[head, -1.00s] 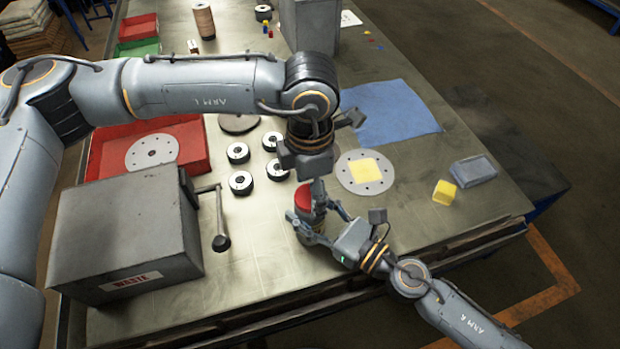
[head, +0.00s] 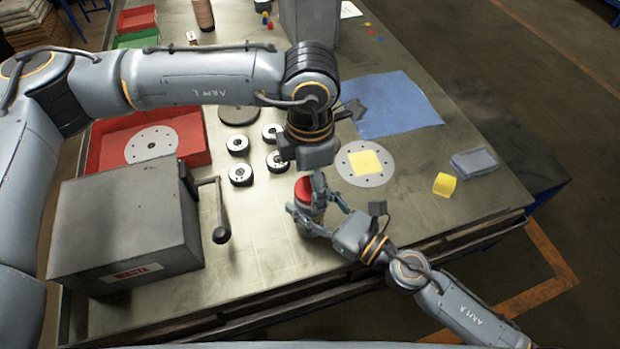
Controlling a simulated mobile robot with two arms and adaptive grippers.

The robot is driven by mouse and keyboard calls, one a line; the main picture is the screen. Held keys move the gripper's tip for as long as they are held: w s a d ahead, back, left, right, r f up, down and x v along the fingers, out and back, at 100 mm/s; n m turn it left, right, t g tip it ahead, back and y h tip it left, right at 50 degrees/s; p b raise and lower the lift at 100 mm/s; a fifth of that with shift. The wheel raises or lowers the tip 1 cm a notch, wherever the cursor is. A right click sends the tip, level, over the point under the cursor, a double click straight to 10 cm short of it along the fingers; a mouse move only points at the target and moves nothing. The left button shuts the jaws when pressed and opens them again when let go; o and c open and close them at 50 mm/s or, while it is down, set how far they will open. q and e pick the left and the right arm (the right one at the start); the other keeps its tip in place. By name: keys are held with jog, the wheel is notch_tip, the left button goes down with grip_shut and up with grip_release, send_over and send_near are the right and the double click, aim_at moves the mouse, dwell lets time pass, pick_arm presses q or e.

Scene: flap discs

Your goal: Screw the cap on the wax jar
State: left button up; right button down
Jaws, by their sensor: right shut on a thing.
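The wax jar (head: 311,214) stands near the front edge of the bench, with its body partly hidden by fingers. The red cap (head: 303,189) is on top of it; I cannot tell how far it is screwed down. My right gripper (head: 314,220) comes in from the lower right and is shut around the jar's body. My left gripper (head: 313,180) points down right over the cap. One of its fingers shows at the cap's right side; the other is hidden, so its grip on the cap cannot be told.
Several black-and-white discs (head: 240,174) lie behind the jar. A blue cloth (head: 395,105) lies behind.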

pick_arm(q)
notch_tip(320, 180, up, 12)
dwell(0.6)
pick_arm(e)
jog(key=shift+c, duration=2.1)
grip_release()
jog(key=shift+s+d, duration=0.1)
jog(key=v, duration=1.1)
jog(key=shift+s+d, duration=0.2)
jog(key=shift+d, duration=0.1)
